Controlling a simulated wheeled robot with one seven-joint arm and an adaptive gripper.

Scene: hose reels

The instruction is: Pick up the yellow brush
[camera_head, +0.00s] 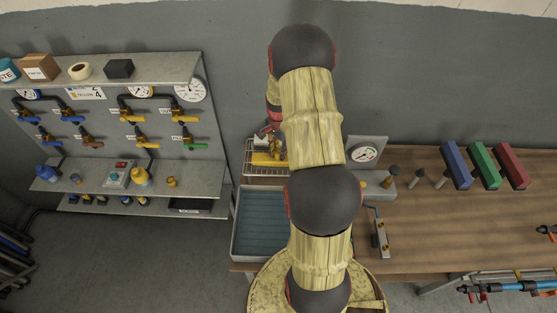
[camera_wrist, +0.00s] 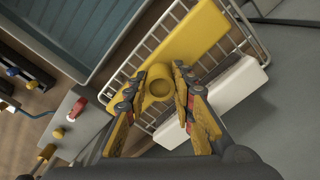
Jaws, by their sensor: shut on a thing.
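The yellow brush (camera_wrist: 195,42) lies in a white wire rack (camera_wrist: 250,38), seen from above in the wrist view. It has a long flat block and a round, hollow-looking knob (camera_wrist: 158,88). My gripper (camera_wrist: 156,78) is shut on this knob, with one finger on each side. In the head view, the brush (camera_head: 264,159) shows as a small yellow patch in the rack, below my gripper (camera_head: 272,137). My arm partly hides that area. I cannot tell whether the brush still touches the rack.
A white block (camera_wrist: 232,88) lies in the rack beside the brush. A blue-grey basin (camera_head: 236,235) stands close by. A gauge (camera_head: 364,153) and blue, green and red blocks (camera_head: 482,166) are on the wooden bench to the right. Shelves with valves (camera_head: 110,125) are at left.

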